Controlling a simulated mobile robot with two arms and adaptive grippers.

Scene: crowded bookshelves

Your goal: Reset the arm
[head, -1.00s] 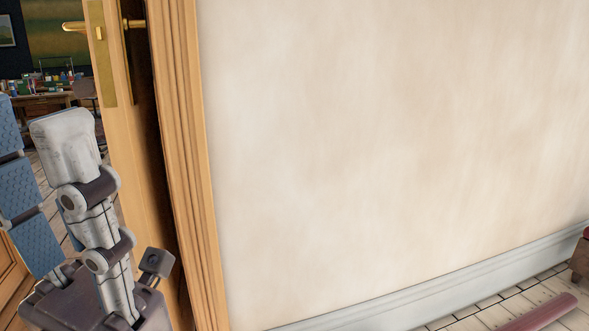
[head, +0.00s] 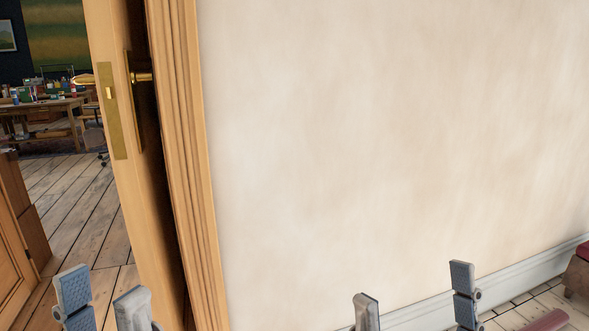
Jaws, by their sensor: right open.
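My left gripper (head: 102,281) is at the bottom left, in front of the door edge and the wooden floor. Its two fingers stand apart, one with a blue textured pad showing, and nothing is between them. My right gripper (head: 414,283) is at the bottom right of centre, in front of the pale wall and its skirting. Its fingers are wide apart and empty, with a blue pad on the right one. The arms behind both grippers are below the picture.
A wooden door (head: 139,190) with a brass handle (head: 90,80) stands ajar beside its frame (head: 187,160). A plain wall (head: 390,140) fills the middle. A wooden cabinet (head: 15,235) is at left, a red-topped seat (head: 580,272) at right. A desk (head: 60,104) shows far behind.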

